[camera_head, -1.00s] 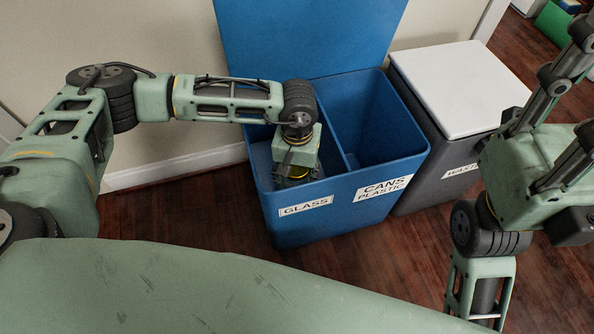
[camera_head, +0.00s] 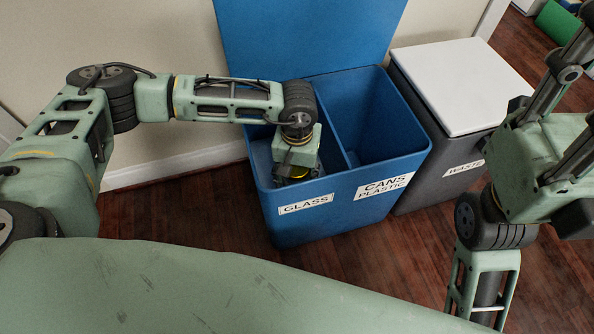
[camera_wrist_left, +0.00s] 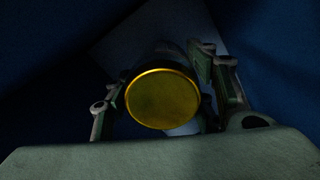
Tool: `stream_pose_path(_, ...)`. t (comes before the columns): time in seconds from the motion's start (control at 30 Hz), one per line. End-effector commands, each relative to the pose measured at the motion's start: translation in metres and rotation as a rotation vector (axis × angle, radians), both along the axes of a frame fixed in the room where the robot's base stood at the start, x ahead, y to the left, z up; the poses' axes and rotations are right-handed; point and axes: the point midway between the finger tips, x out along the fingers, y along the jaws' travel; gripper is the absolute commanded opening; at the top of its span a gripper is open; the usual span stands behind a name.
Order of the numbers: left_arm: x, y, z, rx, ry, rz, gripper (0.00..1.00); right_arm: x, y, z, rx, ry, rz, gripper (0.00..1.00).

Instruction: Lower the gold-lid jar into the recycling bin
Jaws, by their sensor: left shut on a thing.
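The gold-lid jar (camera_wrist_left: 163,98) is between the two fingers of my left gripper in the left wrist view, lid facing the camera. In the head view only a sliver of yellow shows beside my left gripper (camera_head: 292,180). The gripper points down inside the GLASS compartment of the blue recycling bin (camera_head: 340,206), near its front wall. The jar's lower part and the bin floor under it are hidden in the head view. My left gripper (camera_wrist_left: 165,105) is shut on the jar. My right arm is at the right edge, its gripper out of the picture.
A divider separates GLASS from the CANS PLASTIC compartment (camera_head: 378,125), which looks empty. The blue lid (camera_head: 310,35) stands open at the back. A grey waste bin (camera_head: 430,165) with a white lid (camera_head: 458,88) stands right of it. Wooden floor (camera_head: 200,205) is clear in front.

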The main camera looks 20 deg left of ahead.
Motion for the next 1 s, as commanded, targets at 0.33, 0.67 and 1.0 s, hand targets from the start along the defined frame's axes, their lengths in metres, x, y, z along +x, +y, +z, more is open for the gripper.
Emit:
stream_pose_path(0.33, 0.0, 0.0, -0.006, 0.0, 0.0, 0.0, 0.21, -0.002, 0.0, 0.002, 0.0, -0.014, -0.001, 0.4)
stream_pose_path(0.67, 0.0, 0.0, -0.011, -0.001, 0.0, 0.0, 0.21, -0.003, 0.0, 0.004, 0.0, -0.028, -0.002, 0.4)
stream_pose_path(1.0, 0.0, 0.0, -0.016, -0.001, 0.0, 0.0, 0.21, -0.002, 0.001, 0.006, -0.002, -0.039, -0.003, 0.4)
